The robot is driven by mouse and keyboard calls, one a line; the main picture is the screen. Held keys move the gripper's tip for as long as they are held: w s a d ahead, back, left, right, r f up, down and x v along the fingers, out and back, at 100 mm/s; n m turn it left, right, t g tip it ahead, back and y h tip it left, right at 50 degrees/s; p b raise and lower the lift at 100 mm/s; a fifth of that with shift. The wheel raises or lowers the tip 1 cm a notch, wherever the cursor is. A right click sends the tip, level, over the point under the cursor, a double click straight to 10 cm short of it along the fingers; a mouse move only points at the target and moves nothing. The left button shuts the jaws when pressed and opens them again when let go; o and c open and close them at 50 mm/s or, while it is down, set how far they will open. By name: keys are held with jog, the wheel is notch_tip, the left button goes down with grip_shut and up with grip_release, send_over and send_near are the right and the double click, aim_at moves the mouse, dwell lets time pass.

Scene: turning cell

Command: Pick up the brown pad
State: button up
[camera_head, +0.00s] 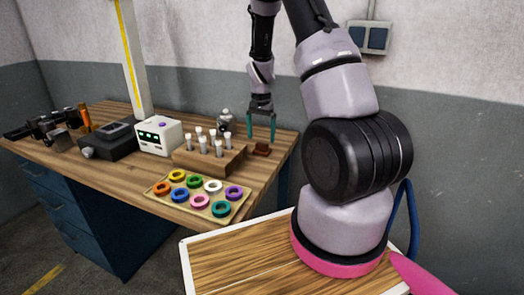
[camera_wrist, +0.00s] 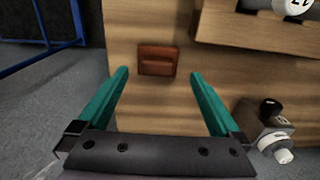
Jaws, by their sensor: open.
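The brown pad (camera_head: 261,149) is a small reddish-brown block lying on the wooden workbench (camera_head: 160,185) near its right edge. It also shows in the wrist view (camera_wrist: 157,60), beyond my fingertips and roughly centred between them. My gripper (camera_head: 261,127) has two teal fingers pointing down, above the bench and close to the pad. In the wrist view the fingers (camera_wrist: 157,72) are spread wide with nothing between them. Whether the fingertips are level with the pad cannot be told.
A wooden block with white-topped pegs (camera_head: 208,161) stands left of the pad. A tray of coloured rings (camera_head: 160,188) lies at the front. A white box (camera_head: 158,137) is further left. The bench's right edge is close to the pad.

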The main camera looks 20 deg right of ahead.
aim_at(262, 143)
jog(key=f, duration=0.5)
jog(key=shift+d, duration=0.2)
jog(key=shift+r, duration=0.1)
jog(key=c, duration=1.4)
jog(key=shift+o, duration=0.2)
notch_tip(262, 143, up, 10)
jog(key=shift+s, duration=0.1)
